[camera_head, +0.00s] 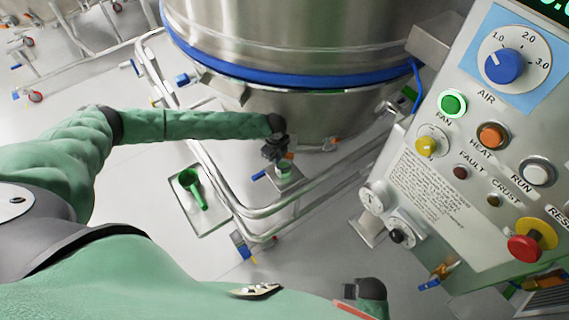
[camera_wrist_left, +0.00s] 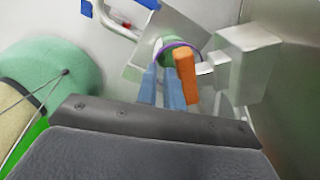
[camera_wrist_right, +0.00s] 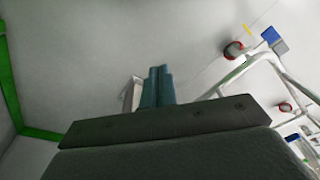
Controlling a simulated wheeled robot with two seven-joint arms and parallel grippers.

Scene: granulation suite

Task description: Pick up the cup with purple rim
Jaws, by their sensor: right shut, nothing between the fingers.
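The cup with a purple rim (camera_wrist_left: 180,52) shows in the left wrist view just beyond the fingertips, with a green inside. An orange handle partly covers it. In the head view the greenish cup (camera_head: 284,172) sits on a small metal plate below the vessel. My left gripper (camera_head: 275,150) is right above it there. In the left wrist view my left gripper (camera_wrist_left: 161,75) has its two blue fingers apart, pointing toward the cup; I cannot tell whether they touch it. My right gripper (camera_wrist_right: 158,75) is shut and empty, away from the cup.
The orange handle (camera_wrist_left: 186,75) is close to my left fingers. The steel vessel (camera_head: 300,110) stands above the cup. Frame rails (camera_head: 230,190) run beside it. A tray (camera_head: 211,222) with a green scoop (camera_head: 193,187) lies left. The control panel (camera_head: 470,150) fills the right.

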